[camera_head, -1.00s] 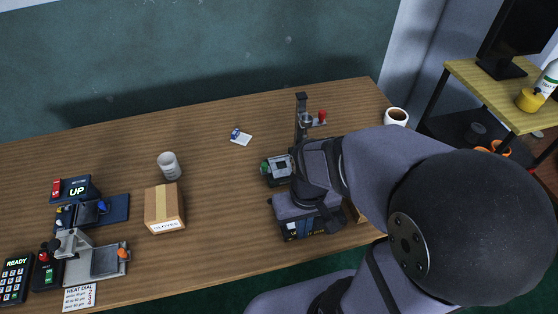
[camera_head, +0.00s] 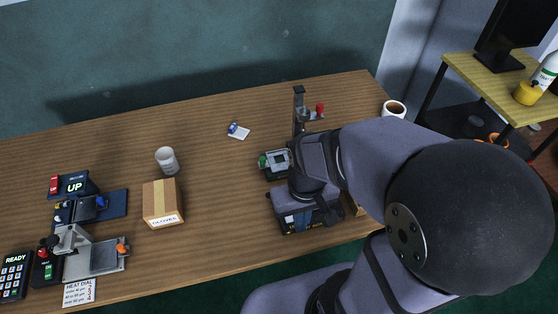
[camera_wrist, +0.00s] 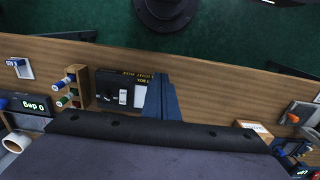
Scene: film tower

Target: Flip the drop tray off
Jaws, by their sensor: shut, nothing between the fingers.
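A black box (camera_wrist: 107,83) with yellow lettering lies near the table's edge in the wrist view. A small white switch (camera_wrist: 123,97) is on its face, with a white patch beside it. No label readable as "drop tray" shows, so I cannot tell which part is the tray's switch. My gripper (camera_wrist: 163,82) is shut and empty. Its dark blue fingers are just right of the white patch; I cannot tell whether they touch the box. In the head view my arm hides the fingers and most of this area.
A metal post (camera_head: 299,108) with a red knob rises behind my wrist. A gloves box (camera_head: 162,203) and a white cup (camera_head: 167,160) stand to its left. Devices and a keypad (camera_head: 14,277) fill the far left. A coffee mug (camera_head: 394,110) is at the right.

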